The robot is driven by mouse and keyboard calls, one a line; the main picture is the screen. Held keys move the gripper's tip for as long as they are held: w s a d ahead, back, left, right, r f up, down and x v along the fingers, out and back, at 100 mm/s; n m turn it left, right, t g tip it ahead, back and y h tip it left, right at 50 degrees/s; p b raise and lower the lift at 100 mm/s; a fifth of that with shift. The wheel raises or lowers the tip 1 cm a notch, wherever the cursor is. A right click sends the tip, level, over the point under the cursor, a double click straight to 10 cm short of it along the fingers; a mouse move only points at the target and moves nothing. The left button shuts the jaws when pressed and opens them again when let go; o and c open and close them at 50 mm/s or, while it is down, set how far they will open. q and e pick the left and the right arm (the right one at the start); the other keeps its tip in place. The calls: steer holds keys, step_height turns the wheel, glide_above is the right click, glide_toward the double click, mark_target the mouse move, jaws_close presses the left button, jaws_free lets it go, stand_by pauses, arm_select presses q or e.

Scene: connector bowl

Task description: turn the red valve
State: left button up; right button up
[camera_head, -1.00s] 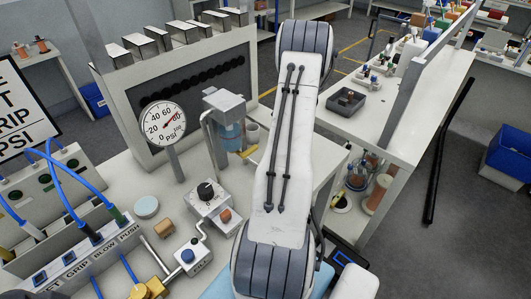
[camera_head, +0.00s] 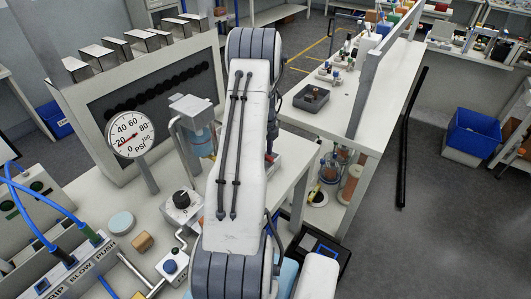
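A small red part (camera_head: 275,163) shows just past the right edge of my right arm, low on the bench; I cannot tell if it is the red valve. My white and grey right arm crosses the middle of the view and hides much of the bench behind it. A dark piece, seemingly part of my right gripper (camera_head: 271,141), peeks out beside the arm above the red part. Its fingers are hidden, so neither their opening nor any contact shows. My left gripper is not in view. A round PSI gauge (camera_head: 130,134) stands at left, its red needle pointing lower left.
A box with a black knob (camera_head: 181,199) and a box with a blue button (camera_head: 171,267) stand left of the arm. Blue hoses (camera_head: 50,212) run to a labelled panel at lower left.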

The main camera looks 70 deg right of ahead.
steer(key=shift+s+f, duration=0.1)
steer(key=shift+r, duration=0.35)
step_height(320, 180, up, 10)
steer(key=b, duration=0.2)
steer(key=shift+f, duration=0.1)
stand_by(0.5)
